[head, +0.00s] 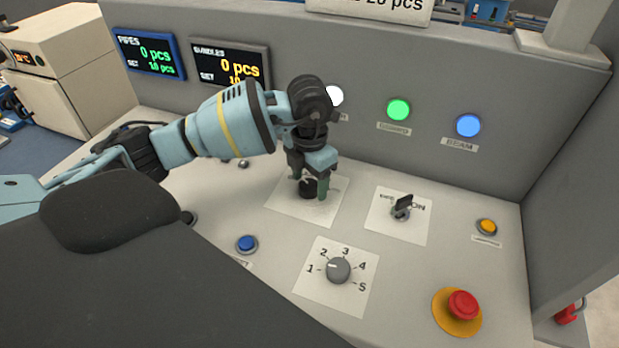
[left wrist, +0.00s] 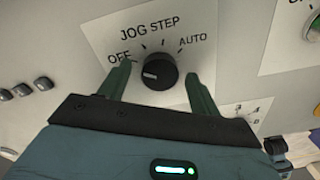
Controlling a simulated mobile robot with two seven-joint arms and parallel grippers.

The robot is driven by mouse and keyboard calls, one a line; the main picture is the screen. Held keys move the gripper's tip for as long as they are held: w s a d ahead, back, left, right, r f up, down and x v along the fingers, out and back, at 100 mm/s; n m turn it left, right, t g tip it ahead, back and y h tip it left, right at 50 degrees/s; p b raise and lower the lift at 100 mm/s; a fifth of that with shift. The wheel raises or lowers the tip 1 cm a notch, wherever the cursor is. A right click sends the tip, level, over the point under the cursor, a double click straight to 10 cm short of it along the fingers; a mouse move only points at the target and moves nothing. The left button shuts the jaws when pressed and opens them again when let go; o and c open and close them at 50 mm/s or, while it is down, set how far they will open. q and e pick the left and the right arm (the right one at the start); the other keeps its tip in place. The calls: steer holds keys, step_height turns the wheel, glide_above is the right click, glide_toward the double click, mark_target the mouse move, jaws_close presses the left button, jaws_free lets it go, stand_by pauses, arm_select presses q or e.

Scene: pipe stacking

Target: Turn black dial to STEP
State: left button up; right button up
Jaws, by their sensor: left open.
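The black dial (left wrist: 159,71) sits on a white plate (left wrist: 100,27) marked OFF, JOG, STEP and AUTO. Its white mark is on the left side, toward OFF. In the head view the black dial (head: 307,188) is partly hidden by my left gripper (head: 310,184), which points down over it. In the left wrist view my left gripper (left wrist: 159,69) is open, with one finger on each side of the dial. Gaps show between the fingers and the dial, so I see no grip on it. My right gripper is not in view.
On the panel are a black key switch (head: 402,206), a grey numbered dial (head: 338,270), a blue button (head: 246,243), a yellow button (head: 487,227) and a red emergency button (head: 463,305). White, green (head: 398,110) and blue lamps and two counter displays (head: 232,64) are on the upright wall behind.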

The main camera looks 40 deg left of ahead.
arm_select(q)
steer(key=c, duration=1)
